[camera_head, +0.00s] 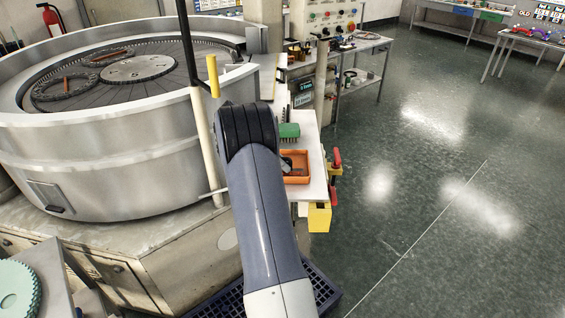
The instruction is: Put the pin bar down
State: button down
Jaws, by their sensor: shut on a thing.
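My arm rises from the bottom of the view and ends in a dark rounded joint in front of the machine and the side table. My gripper does not show; the arm hides whatever lies behind that joint. I cannot make out the pin bar in this view. The narrow white side table (312,182) stands just right of my arm. On it are an orange tray (297,180) with dark items in it and a green brush-like block (289,131).
A large round lapping machine (110,150) fills the left, with a yellow-gripped handle (212,76) near its rim. Red and yellow parts (334,165) jut from the table's right side. A workbench (362,50) stands behind. The floor (440,180) on the right is clear.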

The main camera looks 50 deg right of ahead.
jog(key=shift+f, duration=0.3)
jog(key=shift+f, duration=0.2)
jog(key=c, duration=1.5)
grip_release()
jog(key=shift+r, duration=0.2)
jog(key=shift+w+a+r+b, duration=0.15)
jog(key=shift+w+b, duration=0.15)
jog(key=shift+b, duration=0.3)
jog(key=w+a+b, duration=0.1)
jog(key=w+a, duration=0.5)
jog(key=w, duration=0.4)
jog(key=shift+w+a+r, duration=0.15)
jog(key=shift+a+r, duration=0.1)
